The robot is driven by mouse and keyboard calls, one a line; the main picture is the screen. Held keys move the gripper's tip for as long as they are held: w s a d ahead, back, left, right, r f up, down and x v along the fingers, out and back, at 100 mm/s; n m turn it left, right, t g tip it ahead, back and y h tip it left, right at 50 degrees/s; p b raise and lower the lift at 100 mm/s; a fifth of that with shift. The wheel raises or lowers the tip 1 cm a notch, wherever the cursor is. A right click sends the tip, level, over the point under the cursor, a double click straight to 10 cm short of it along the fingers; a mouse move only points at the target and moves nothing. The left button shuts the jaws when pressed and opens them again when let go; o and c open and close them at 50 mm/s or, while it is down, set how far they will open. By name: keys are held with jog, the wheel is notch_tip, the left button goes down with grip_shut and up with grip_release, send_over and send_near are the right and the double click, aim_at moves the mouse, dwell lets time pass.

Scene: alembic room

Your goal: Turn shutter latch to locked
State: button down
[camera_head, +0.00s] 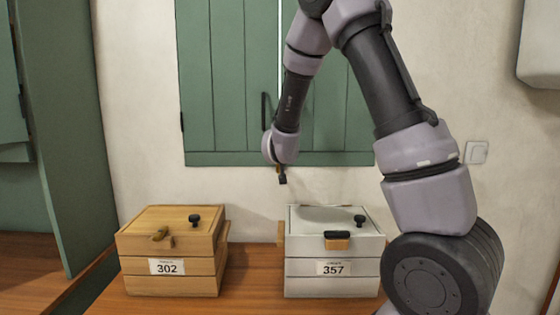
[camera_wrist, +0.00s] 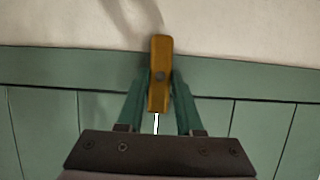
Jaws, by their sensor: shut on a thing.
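The shutter latch (camera_wrist: 160,75) is a brown, bar-shaped piece with a dark pivot screw, seen in the wrist view at the seam of the green shutters. It lies in line with the seam, across the shutters' edge and over the wall. The green shutters (camera_head: 225,85) are closed in the head view, with a thin bright gap between the leaves. My gripper (camera_wrist: 160,98) has its two green fingers closed on the latch's sides. In the head view my gripper (camera_head: 281,178) is at the shutters' bottom edge, and my arm hides much of the right leaf.
A wooden box (camera_head: 168,267) marked 302 and a white box (camera_head: 333,268) marked 357 stand on the wooden table (camera_head: 255,270) below. A light switch (camera_head: 476,152) is on the wall at right. A green panel (camera_head: 58,130) stands at left.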

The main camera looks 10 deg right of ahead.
jog(key=c, duration=0.6)
grip_release()
jog(key=shift+o, duration=0.2)
jog(key=v, duration=1)
jog(key=shift+s+r, duration=0.2)
jog(key=shift+s, duration=0.15)
jog(key=s+d+r+g+y, duration=0.25)
jog(key=s+r, duration=0.25)
jog(key=s, duration=0.3)
jog(key=s+d+r+g+y, duration=0.1)
jog(key=s+r+g+y, duration=0.15)
jog(key=s+r, duration=0.4)
jog(key=s+d+f+m+g, duration=0.1)
jog(key=s+d, duration=0.2)
jog(key=s, duration=0.8)
jog(key=shift+s+d+f+m, duration=0.3)
jog(key=shift+s+d, duration=0.1)
jog(key=shift+s+d+f, duration=0.1)
jog(key=shift+s, duration=0.25)
jog(key=shift+c, duration=0.3)
